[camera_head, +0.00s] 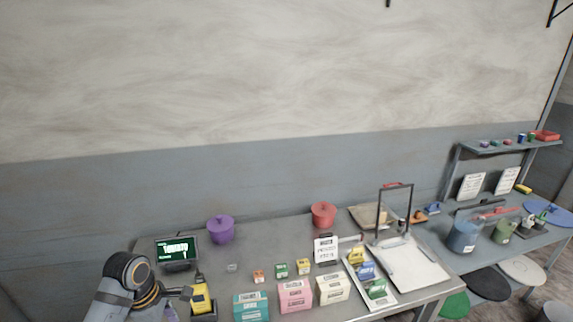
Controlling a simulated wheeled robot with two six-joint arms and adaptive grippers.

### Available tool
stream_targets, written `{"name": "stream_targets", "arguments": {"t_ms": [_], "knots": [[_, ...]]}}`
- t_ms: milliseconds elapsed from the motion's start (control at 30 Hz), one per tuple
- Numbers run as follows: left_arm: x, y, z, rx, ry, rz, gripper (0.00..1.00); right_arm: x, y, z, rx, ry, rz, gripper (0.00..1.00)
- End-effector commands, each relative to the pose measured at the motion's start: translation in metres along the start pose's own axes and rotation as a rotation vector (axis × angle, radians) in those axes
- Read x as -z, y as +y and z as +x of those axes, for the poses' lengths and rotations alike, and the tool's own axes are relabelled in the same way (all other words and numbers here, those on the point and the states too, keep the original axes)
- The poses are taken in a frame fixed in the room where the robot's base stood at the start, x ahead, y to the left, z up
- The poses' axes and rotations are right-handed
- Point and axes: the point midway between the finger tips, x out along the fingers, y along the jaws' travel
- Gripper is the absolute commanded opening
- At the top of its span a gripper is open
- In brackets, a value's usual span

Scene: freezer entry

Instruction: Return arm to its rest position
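My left arm comes in at the lower left, and its gripper (180,293) is small and dark beside a yellow handheld device (200,298). I cannot tell whether it touches the device or whether its fingers are open or shut. The device stands upright in a dark holder on the grey table (255,247). My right gripper is not in view.
A lit display (177,250), purple pot (221,229) and red pot (323,215) stand at the back. Teal (251,307), pink (294,296) and cream (332,289) boxes line the front. A white tray (390,299) and a white board (418,268) lie right.

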Motion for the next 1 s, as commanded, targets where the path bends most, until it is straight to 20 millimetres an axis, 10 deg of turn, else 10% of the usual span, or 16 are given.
{"name": "stream_targets", "arguments": {"t_ms": [300,1000], "knots": [[-0.01,-0.026,0.027,-0.042,0.022,0.331,0.54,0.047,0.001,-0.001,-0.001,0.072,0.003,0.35],[-0.019,-0.126,0.054,-0.133,0.296,1.615,0.54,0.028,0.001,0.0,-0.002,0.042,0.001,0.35]]}}
